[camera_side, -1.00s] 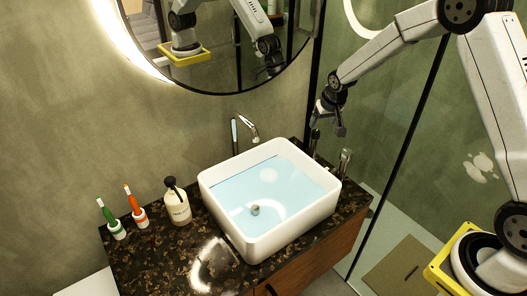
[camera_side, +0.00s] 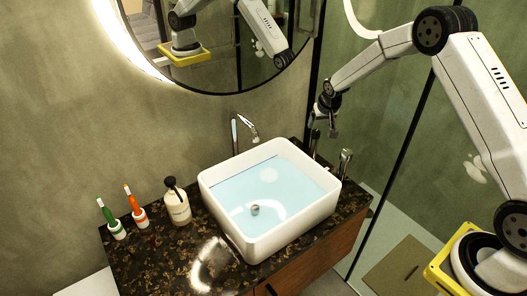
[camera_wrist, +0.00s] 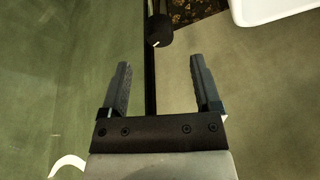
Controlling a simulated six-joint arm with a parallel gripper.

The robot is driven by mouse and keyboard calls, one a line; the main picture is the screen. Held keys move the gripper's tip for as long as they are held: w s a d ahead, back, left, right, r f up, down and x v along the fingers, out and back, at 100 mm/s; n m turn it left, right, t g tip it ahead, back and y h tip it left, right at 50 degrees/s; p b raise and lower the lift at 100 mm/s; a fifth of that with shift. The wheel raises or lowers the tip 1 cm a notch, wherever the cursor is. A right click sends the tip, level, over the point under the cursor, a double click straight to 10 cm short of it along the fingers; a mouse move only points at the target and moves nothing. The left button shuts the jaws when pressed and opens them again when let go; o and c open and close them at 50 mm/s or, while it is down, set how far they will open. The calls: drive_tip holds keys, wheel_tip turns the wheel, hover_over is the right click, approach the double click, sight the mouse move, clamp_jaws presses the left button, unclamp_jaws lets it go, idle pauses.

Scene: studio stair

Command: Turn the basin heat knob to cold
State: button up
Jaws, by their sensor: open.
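The white basin (camera_side: 209,191) holds water and sits on the dark speckled counter. Two upright knob-like fittings stand at its right side: a back one (camera_side: 314,143) and a front one (camera_side: 345,160). I cannot tell which is the heat knob. My gripper (camera_side: 331,128) is above and close to the back one, pointing down. In the wrist view my gripper (camera_wrist: 159,62) has its two fingers wide apart with nothing between them. A black round knob (camera_wrist: 159,30) with a small white mark shows just beyond the fingertips, apart from them.
The chrome faucet (camera_side: 240,130) stands behind the basin. A soap bottle (camera_side: 177,205) and two toothbrushes in holders (camera_side: 137,207) are on the left of the counter (camera_side: 150,262). A glass panel with a black frame (camera_side: 400,140) stands close on the right. A round mirror hangs behind.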

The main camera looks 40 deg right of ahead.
sight(316, 132)
drive_tip(key=shift+x, duration=2.8)
clamp_jaws()
